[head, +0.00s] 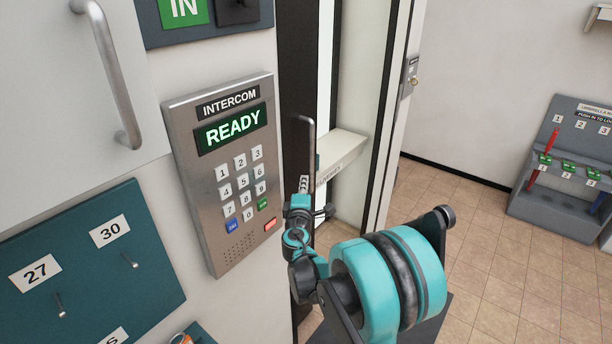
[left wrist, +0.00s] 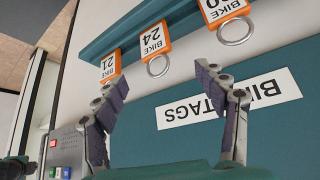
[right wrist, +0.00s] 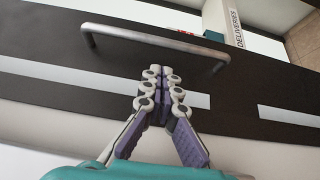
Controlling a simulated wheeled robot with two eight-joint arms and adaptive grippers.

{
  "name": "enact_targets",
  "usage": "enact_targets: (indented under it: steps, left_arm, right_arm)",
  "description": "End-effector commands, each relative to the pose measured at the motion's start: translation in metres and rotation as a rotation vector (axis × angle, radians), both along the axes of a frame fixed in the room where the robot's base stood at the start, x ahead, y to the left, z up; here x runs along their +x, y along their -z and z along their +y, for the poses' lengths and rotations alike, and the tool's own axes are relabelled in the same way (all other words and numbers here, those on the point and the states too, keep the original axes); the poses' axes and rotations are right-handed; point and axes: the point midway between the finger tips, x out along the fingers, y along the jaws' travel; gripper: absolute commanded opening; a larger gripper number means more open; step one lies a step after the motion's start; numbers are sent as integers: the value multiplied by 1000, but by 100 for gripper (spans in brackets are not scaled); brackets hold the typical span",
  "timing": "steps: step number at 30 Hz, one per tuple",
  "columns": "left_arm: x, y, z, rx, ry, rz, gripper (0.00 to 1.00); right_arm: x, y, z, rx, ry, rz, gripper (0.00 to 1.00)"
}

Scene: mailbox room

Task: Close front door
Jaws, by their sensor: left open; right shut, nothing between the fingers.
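A dark door panel (head: 298,75) with a silver bar handle (head: 309,140) stands at a steep angle right of the intercom; I take it as the front door. In the right wrist view the dark panel (right wrist: 60,62) fills much of the picture, with its bar handle (right wrist: 150,40) across it. My right gripper (head: 304,188) is shut and empty, close to the panel below the handle. Its fingertips (right wrist: 160,75) appear just beside the bar; I cannot tell if they touch the panel. My left gripper (left wrist: 161,80) is open and empty, facing a teal tag board (left wrist: 190,125).
The intercom (head: 222,170) is on the wall beside the door. A white deliveries ledge (head: 342,152) juts out behind the handle. A lock with a key (head: 410,76) sits on a pale upright. An umbrella rack (head: 565,165) stands far right; tiled floor between is clear.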

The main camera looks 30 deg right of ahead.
Motion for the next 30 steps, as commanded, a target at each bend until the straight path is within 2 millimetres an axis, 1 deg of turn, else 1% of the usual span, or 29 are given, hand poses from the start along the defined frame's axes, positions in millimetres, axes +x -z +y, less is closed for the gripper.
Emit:
enact_targets:
  steps: [9, 15, 21, 30]
  left_arm:
    - [0, 15, 0, 0, 0, 0, 72]
    - [0, 22, 0, 0, 0, 0, 72]
    - [0, 24, 0, 0, 0, 0, 72]
    - [0, 23, 0, 0, 0, 0, 72]
  right_arm:
    - [46, 2, -31, 1, 2, 0, 0]
    - [69, 1, -47, 2, 2, 0, 0]
    - [77, 0, -52, 2, 1, 0, 0]
    - [77, 0, -52, 3, 1, -1, 0]
